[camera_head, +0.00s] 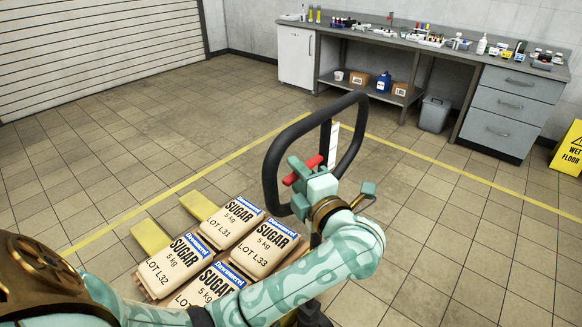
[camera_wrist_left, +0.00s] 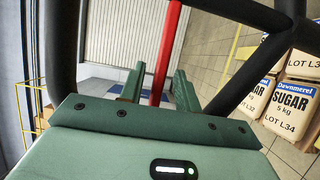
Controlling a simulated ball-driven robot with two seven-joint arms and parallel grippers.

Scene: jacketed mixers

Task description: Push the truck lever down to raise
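The truck's handle is a black loop (camera_head: 353,112) standing upright in the middle of the head view. A red lever (camera_head: 302,172) shows inside the loop, partly hidden by my left gripper (camera_head: 303,178). In the left wrist view the red lever (camera_wrist_left: 170,45) runs between the two green fingers of my left gripper (camera_wrist_left: 158,88). The fingers are apart, with a gap beside the lever, so they look open around it. Contact cannot be made out. My right gripper is not in view.
Several sugar bags (camera_head: 235,222) lie on a pallet by yellow forks (camera_head: 150,236). A workbench (camera_head: 420,47) with bottles, a grey bin (camera_head: 434,113) and a yellow wet floor sign (camera_head: 569,149) stand at the back. The tiled floor between is clear.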

